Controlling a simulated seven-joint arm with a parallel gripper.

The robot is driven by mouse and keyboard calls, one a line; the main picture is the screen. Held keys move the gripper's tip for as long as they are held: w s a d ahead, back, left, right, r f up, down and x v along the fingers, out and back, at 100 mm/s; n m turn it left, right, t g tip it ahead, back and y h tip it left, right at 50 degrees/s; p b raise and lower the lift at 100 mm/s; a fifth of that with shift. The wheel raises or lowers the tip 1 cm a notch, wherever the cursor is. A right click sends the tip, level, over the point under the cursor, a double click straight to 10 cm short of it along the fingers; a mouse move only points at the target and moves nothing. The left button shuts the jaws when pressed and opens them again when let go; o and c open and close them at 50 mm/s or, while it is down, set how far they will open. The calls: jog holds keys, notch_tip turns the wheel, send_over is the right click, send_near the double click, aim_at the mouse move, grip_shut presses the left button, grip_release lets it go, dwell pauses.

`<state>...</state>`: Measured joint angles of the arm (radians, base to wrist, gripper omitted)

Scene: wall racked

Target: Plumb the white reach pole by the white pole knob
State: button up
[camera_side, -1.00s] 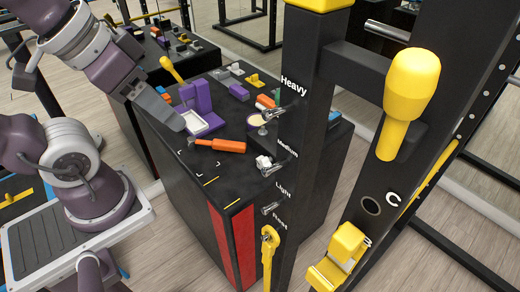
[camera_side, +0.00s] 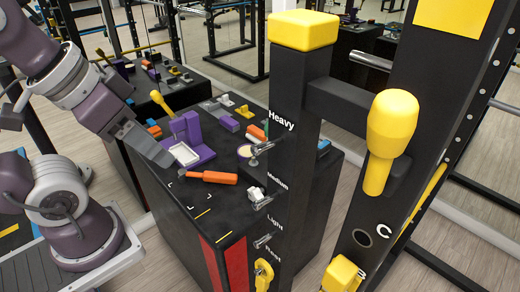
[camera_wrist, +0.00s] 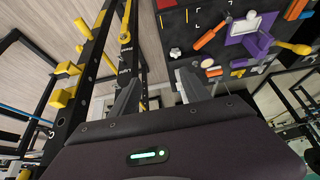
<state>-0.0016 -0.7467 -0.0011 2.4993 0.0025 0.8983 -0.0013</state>
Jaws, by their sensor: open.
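A small white knob (camera_side: 257,196) shows beside the hook at the label Medium on the black upright. A white knob also shows in the wrist view (camera_wrist: 176,53), near the edge of the black box top. I cannot make out a white pole shaft or its tilt in either view. My gripper (camera_side: 168,160) is left of the upright, apart from the knob; in the side view it overlaps the near side of the purple holder. Its two fingers (camera_wrist: 156,84) are spread in the wrist view, with nothing visible between them.
A black box (camera_side: 235,215) carries a purple holder with a white tray (camera_side: 184,153), an orange-handled tool (camera_side: 207,177) and several small items. The black upright (camera_side: 300,140) has labelled hooks and a yellow cap. A thick yellow handle (camera_side: 388,140) stands at the right.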

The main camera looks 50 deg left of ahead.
jog(key=w+a+f+g+y, duration=0.1)
jog(key=w+a+f+y, duration=0.2)
jog(key=w+a, duration=0.45)
jog(key=h, duration=0.7)
send_over(250, 191)
jog(key=s+a, duration=0.2)
notch_tip(250, 191, down, 27)
jog(key=shift+n, duration=0.4)
jog(key=x, duration=0.7)
jog(key=shift+s+f, duration=0.1)
jog(key=shift+s, duration=0.1)
jog(key=c, duration=1.1)
